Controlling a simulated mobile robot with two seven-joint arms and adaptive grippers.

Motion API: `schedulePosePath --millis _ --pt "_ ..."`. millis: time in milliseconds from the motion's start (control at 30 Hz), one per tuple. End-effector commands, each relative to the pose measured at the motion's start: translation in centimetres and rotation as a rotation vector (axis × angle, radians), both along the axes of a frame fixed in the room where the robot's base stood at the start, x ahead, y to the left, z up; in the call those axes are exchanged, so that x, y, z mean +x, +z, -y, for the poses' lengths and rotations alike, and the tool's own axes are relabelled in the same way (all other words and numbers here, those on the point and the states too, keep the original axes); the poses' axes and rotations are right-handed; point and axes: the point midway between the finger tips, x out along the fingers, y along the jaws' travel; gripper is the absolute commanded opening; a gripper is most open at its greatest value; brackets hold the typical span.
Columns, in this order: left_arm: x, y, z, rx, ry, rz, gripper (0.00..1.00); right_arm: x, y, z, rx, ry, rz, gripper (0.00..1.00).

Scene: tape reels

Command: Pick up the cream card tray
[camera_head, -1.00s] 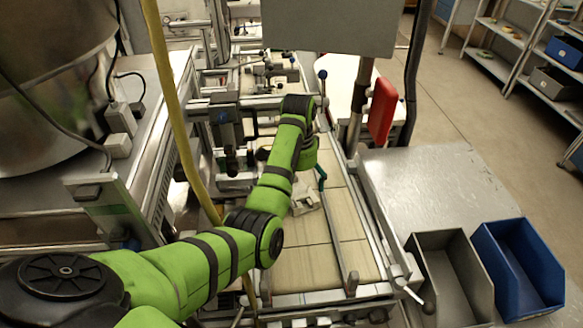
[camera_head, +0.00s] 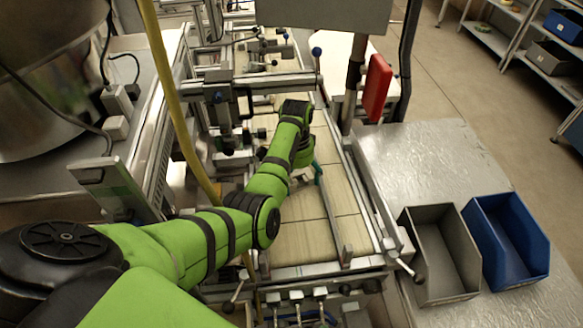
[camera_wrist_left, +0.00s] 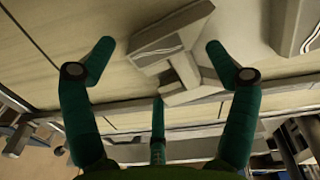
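The cream card tray (camera_wrist_left: 172,48) lies on the pale tiled belt in the left wrist view, a blocky cream-grey piece with dark lines on its top face. My left gripper (camera_wrist_left: 160,60) has its teal fingers spread wide, with the tray between and just beyond the fingertips. No finger clearly touches it. In the head view the left gripper (camera_head: 317,174) hangs over the belt, mostly hidden by my green arm, and the tray is largely hidden there. My right gripper is not in view.
Another grey block (camera_wrist_left: 295,25) lies right of the tray in the wrist view. Metal rails (camera_head: 360,200) edge the belt (camera_head: 305,240). A grey bin (camera_head: 440,250) and a blue bin (camera_head: 508,240) stand at right. A yellow hose (camera_head: 172,100) hangs at left.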

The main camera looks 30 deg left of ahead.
Motion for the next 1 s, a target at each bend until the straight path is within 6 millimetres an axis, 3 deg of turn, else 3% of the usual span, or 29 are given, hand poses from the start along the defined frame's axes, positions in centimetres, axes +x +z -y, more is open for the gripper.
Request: schedulePosePath --millis 33,100,133,633,867,1000 --pt "0.0 0.0 0.0 0.000 0.000 0.000 0.58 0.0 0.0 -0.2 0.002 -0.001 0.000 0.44" --pt "0.0 0.0 0.0 0.000 0.000 0.000 0.30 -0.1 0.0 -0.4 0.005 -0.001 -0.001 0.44" --pt "0.0 0.0 0.0 0.000 0.000 0.000 0.28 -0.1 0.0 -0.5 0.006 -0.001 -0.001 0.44" --pt "0.0 0.5 0.0 0.001 0.000 -0.001 0.27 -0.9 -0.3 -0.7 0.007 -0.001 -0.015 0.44" --pt "0.2 3.5 -0.1 0.002 0.001 0.007 0.27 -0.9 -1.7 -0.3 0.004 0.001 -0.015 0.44" --pt "0.8 5.4 2.8 -0.001 -0.006 0.005 0.27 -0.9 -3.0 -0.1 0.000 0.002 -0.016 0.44"
